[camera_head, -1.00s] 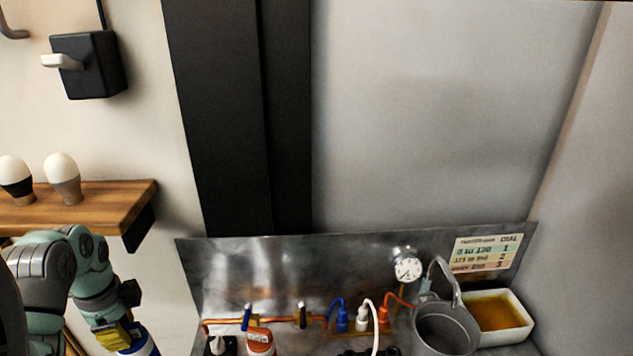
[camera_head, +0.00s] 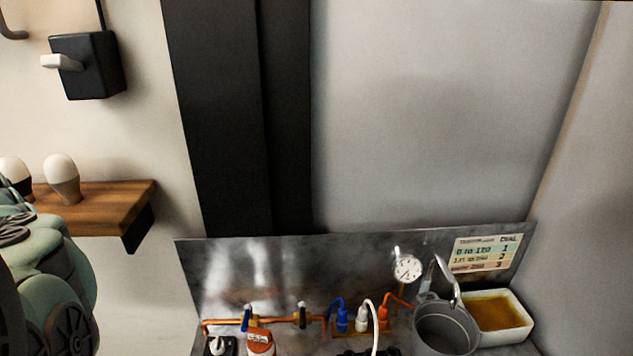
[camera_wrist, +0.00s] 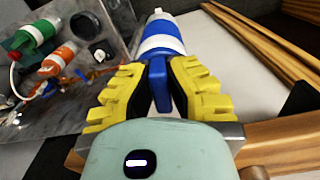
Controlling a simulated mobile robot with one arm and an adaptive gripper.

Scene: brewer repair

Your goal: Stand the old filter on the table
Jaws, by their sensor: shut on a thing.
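My gripper (camera_wrist: 160,88) is shut on a blue and white cylinder (camera_wrist: 163,42), which I take to be the old filter. Its blue narrow end is between the yellow finger pads, and its body points away from me in the wrist view. The filter and my gripper are out of the head view, where only part of my arm shows at the lower left. I cannot make out the table for certain. Wooden parts (camera_wrist: 285,145) show at the lower right of the wrist view, clear of the filter.
The metal panel (camera_head: 215,275) carries copper pipes, a gauge (camera_head: 407,268), plugs and an orange-and-white cylinder (camera_head: 261,343). A grey pot (camera_head: 445,335) stands beside a white tray (camera_head: 519,332) of amber liquid. A wooden shelf (camera_head: 110,205) with bulbs is at the left.

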